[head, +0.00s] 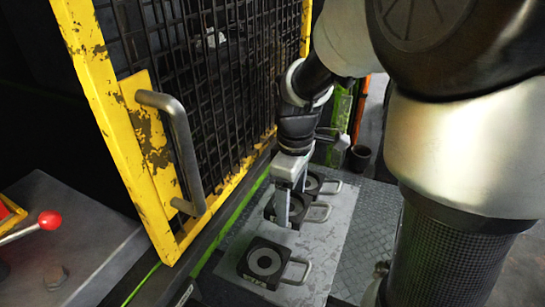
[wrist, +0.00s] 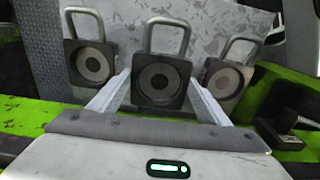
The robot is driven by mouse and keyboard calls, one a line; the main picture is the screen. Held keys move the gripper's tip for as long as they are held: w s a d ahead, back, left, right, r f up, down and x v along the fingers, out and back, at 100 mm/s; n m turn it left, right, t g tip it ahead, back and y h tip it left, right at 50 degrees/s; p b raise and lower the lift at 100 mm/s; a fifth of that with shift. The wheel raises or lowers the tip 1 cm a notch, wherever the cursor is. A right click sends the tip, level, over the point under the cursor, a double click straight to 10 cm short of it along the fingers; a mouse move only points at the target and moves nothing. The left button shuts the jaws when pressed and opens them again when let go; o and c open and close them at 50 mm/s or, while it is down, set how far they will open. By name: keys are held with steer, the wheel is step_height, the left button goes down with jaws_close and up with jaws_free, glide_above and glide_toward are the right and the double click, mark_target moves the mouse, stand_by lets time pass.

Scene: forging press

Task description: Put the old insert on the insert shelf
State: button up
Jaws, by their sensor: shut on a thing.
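The old insert is a dark square block with a round grey ring and a bent metal handle; I take it to be the middle one of three alike. In the head view this insert (head: 269,209) is between my gripper's (head: 291,206) fingers, low over the insert shelf (head: 316,245), a grey metal plate. In the wrist view the held insert (wrist: 160,82) has a finger at each side and its handle points away from me. I cannot tell whether its underside touches the shelf. My fingers hide part of it in the head view.
One insert (head: 264,262) sits on the shelf nearer, another (head: 313,183) farther back, close on either side. A yellow-framed mesh guard (head: 171,160) with a grey handle stands left of the shelf. A grey table with a red-knobbed lever (head: 49,220) is at far left.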

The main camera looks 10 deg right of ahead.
mark_target(291, 208)
steer(key=shift+f, duration=1.65)
steer(key=shift+f+b, duration=0.1)
steer(key=shift+b, duration=0.2)
steer(key=o, duration=2.1)
steer(key=shift+f, duration=0.1)
step_height(291, 208, up, 12)
steer(key=p, duration=0.2)
steer(key=shift+s+r+m+t, duration=0.95)
steer(key=shift+s+m, duration=0.85)
steer(key=shift+s, duration=0.15)
steer(key=shift+s+r+m+t, duration=0.95)
steer(key=shift+s+m, duration=0.85)
steer(key=shift+s, duration=0.2)
steer(key=shift+s+r+m+t, duration=0.95)
steer(key=shift+s+m, duration=0.85)
steer(key=shift+s, duration=0.15)
